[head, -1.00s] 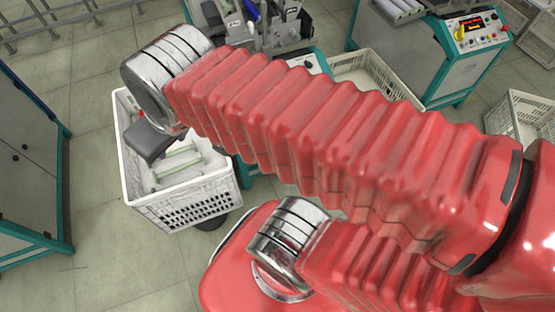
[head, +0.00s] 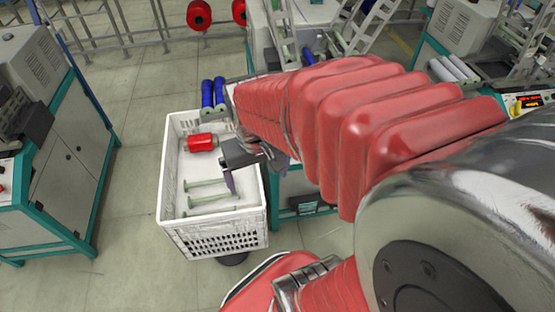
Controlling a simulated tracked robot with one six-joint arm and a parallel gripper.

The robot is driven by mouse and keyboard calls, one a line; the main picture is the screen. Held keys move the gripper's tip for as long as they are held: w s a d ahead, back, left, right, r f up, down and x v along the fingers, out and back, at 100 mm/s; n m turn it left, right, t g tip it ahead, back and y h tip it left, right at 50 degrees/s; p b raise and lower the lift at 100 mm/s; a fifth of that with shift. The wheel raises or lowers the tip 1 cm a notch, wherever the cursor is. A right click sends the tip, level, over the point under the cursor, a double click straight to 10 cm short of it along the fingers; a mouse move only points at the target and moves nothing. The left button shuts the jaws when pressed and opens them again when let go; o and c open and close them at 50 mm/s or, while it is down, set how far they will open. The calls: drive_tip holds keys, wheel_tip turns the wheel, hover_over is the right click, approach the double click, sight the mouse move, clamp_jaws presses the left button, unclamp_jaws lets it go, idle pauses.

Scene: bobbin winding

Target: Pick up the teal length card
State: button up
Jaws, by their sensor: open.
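I cannot pick out the teal length card for sure in the head view. My gripper (head: 231,178), dark grey, hangs over the right side of a white crate (head: 166,200). It is open; only part of the jaws shows, and I see nothing held between them. Two pale green bars (head: 206,198) lie on the crate floor, left of and below the jaws. A red bobbin (head: 201,142) lies near the crate's far end. My red arm hides part of the machine behind the crate.
Blue bobbins (head: 213,93) stand just behind the crate. A grey and teal cabinet (head: 60,160) is at the left. More winding machines stand at the back and right. The floor (head: 125,230) between the cabinet and the crate is clear.

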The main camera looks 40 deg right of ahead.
drive_tip(key=s+d+f+m+g, duration=0.1)
drive_tip(key=s+d+f, duration=0.1)
drive_tip(key=d+f, duration=0.65)
drive_tip(key=s+d+f+m+g+y, duration=0.15)
drive_tip(key=d+f, duration=0.35)
drive_tip(key=f, duration=0.7)
drive_tip(key=s+d+f+m+h, duration=0.1)
drive_tip(key=s+d+f, duration=0.2)
drive_tip(key=d+f, duration=0.55)
drive_tip(key=s+a+f+t+h, duration=0.1)
drive_tip(key=s+a+f+t, duration=0.15)
drive_tip(key=f, duration=1.35)
drive_tip(key=s+a+f+t, duration=0.1)
drive_tip(key=s+f+t, duration=0.25)
drive_tip(key=f, duration=1.25)
drive_tip(key=w+d+r+n+t+h, duration=0.1)
drive_tip(key=w+d+r+t+h, duration=0.4)
drive_tip(key=w+r+t+h, duration=0.1)
drive_tip(key=shift+w+d+r+t, duration=0.35)
drive_tip(key=shift+w+r+t, duration=0.35)
drive_tip(key=shift+w, duration=0.55)
